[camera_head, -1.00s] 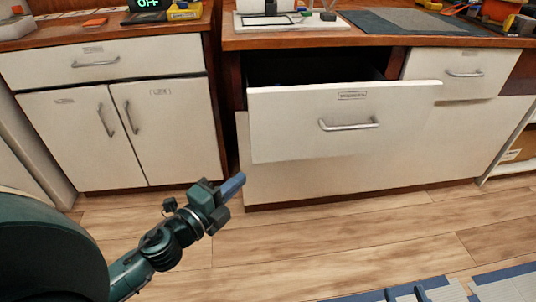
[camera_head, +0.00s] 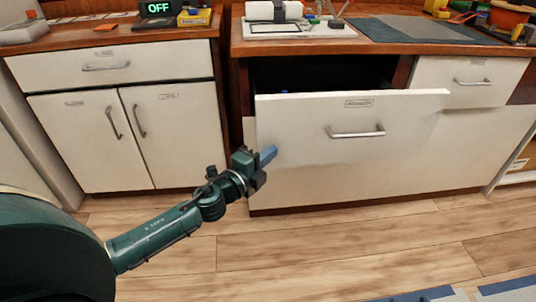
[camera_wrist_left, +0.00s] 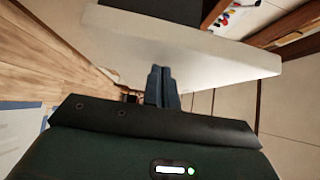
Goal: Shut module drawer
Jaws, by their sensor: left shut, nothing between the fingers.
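The module drawer (camera_head: 300,145) is a wide white drawer front with a label and a silver handle (camera_head: 356,132). It stands pulled out from the cabinet, with a dark gap showing above it. My left gripper (camera_head: 268,157) is shut and empty, at the lower left part of the drawer front. In the left wrist view its shut fingers (camera_wrist_left: 160,85) point at the white drawer front (camera_wrist_left: 190,50); I cannot tell whether they touch it. My right gripper is not in view.
Above the drawer is a wooden worktop with a grey mat (camera_head: 420,28) and a white tray (camera_head: 290,30). A closed smaller drawer (camera_head: 468,78) is at right. A white cabinet (camera_head: 90,135) stands at left. The wooden floor (camera_head: 330,240) in front is mostly clear.

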